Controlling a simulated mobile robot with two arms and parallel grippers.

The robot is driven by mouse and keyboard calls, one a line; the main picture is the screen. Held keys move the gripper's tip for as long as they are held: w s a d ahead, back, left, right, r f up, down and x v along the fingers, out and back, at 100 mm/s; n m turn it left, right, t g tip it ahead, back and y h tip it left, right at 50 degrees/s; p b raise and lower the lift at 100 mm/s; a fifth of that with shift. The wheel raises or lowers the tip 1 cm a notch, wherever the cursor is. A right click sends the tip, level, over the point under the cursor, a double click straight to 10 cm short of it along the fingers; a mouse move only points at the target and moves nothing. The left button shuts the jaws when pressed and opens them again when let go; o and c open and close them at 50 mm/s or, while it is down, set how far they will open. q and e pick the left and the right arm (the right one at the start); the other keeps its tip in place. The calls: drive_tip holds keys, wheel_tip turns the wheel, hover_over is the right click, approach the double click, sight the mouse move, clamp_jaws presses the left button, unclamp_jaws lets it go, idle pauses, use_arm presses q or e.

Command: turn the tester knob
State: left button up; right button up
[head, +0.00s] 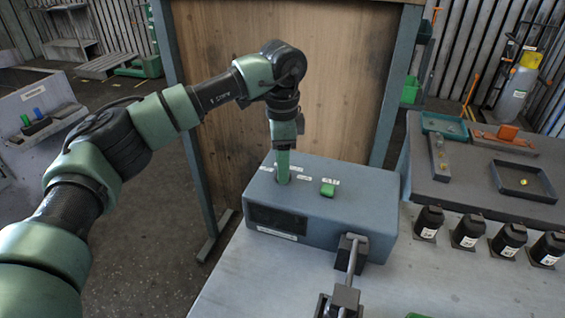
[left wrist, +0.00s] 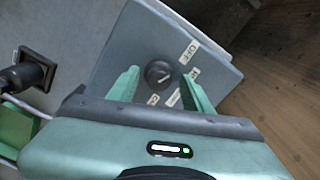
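The tester is a blue-grey box (head: 330,215) on the grey bench, with small white labels on top. Its knob (left wrist: 158,73) is round and black in the left wrist view, among white labels; one reads "OFF". My left gripper (head: 283,165) points straight down over the left part of the box top. In the left wrist view its two green fingers (left wrist: 160,90) are spread on either side of the knob, with gaps visible between. In the head view the gripper hides the knob. My right gripper is not seen.
A green button (head: 327,189) is right of my left gripper on the box. A dark block with a grey bar (head: 352,262) stands at the box's front. Several black labelled containers (head: 468,232) and a dark tray (head: 523,181) are to the right.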

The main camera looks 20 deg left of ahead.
use_arm(q)
wheel_tip(320, 180, up, 8)
drive_tip(key=shift+f+b, duration=0.1)
drive_tip(key=shift+b, duration=0.6)
